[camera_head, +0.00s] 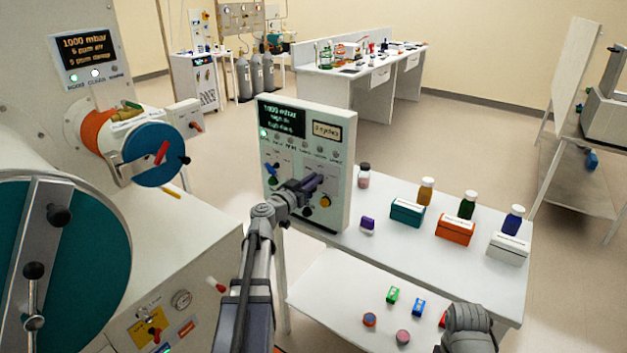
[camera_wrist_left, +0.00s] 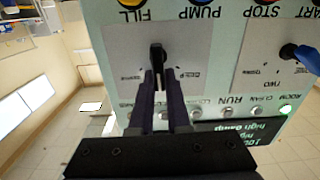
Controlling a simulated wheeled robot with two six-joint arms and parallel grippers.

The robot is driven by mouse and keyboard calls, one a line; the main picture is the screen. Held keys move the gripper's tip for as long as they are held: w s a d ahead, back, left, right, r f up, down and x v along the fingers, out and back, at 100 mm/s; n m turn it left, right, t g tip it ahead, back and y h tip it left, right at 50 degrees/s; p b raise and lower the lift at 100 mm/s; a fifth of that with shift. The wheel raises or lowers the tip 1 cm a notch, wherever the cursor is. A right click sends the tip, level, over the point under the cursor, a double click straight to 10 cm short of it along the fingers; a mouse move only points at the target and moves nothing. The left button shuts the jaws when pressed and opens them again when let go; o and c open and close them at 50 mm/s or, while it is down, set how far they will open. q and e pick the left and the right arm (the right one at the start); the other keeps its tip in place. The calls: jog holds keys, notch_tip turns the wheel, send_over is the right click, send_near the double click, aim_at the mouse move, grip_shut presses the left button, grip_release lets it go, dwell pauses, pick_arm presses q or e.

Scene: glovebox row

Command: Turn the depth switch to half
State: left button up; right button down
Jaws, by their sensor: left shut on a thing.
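The upright pale green control panel (camera_head: 339,165) stands at the left end of the white table. My left gripper (camera_head: 318,184) reaches its front face and hides the switch there in the head view. In the left wrist view, which shows the panel upside down, a black switch (camera_wrist_left: 156,54) sits on a white label plate. The fingertips of my left gripper (camera_wrist_left: 159,75) are shut on this switch, one on each side. The switch points straight up and down in that picture. The small print around it is too blurred to read. My right gripper's fingers are not visible.
A blue switch (camera_wrist_left: 300,56) sits beside it on the panel, with FILL, PUMP and STOP buttons along one edge. Bottles and boxes, including a teal box (camera_head: 407,212), stand on the white table (camera_head: 375,236) to the right. The glovebox (camera_head: 165,255) is at left.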

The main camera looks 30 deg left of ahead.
pick_arm(q)
grip_shut()
jog(key=n, duration=0.2)
jog(key=a+n, duration=0.1)
jog(key=n, duration=0.2)
jog(key=shift+f, duration=0.1)
dwell(0.3)
jog(key=o, duration=0.6)
grip_release()
jog(key=shift+s, duration=0.1)
jog(key=s, duration=0.7)
jog(key=shift+s+a, duration=0.3)
